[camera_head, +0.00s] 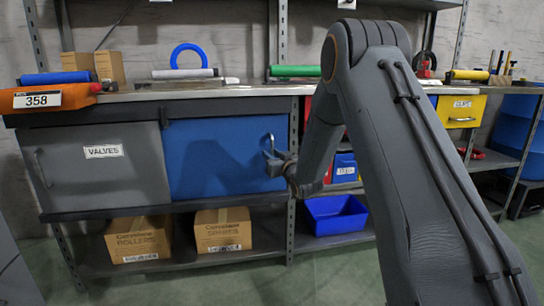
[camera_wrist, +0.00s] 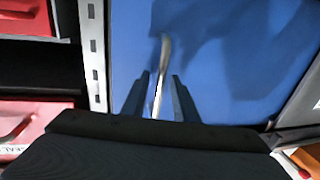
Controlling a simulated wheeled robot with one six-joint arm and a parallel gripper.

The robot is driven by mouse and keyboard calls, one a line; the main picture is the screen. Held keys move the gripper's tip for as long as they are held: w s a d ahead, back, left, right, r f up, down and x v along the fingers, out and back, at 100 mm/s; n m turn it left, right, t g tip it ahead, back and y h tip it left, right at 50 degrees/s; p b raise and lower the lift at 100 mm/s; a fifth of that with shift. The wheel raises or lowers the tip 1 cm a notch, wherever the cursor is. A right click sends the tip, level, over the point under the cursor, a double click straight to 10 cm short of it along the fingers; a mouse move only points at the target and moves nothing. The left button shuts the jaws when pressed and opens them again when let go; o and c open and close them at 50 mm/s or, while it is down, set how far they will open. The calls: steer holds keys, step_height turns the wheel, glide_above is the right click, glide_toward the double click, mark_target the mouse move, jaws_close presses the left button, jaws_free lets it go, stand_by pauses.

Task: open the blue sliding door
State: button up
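The blue sliding door (camera_head: 215,165) fills the right half of the cabinet, beside the grey door. Its upright metal handle (camera_head: 268,143) is near the door's right edge. My gripper (camera_head: 277,158) is at this handle, seen small and partly hidden by its own links. In the wrist view, the blue door (camera_wrist: 240,50) fills most of the background. The handle (camera_wrist: 163,60) runs between my two dark fingers (camera_wrist: 162,98), which stand apart on either side of it. A gap seems to show beside the bar; contact is unclear.
The grey door (camera_head: 80,165) labelled VALVES covers the cabinet's left half. A metal post (camera_head: 293,165) stands just right of the blue door. Cardboard boxes (camera_head: 222,230) and a blue bin (camera_head: 335,213) sit on the lower shelf. Rolls lie on the worktop above.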

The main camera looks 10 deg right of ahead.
jaws_close()
steer(key=a+p, duration=0.3)
steer(key=a, duration=2.6)
steer(key=shift+a, duration=0.1)
steer(key=shift+o, duration=0.7)
jaws_free()
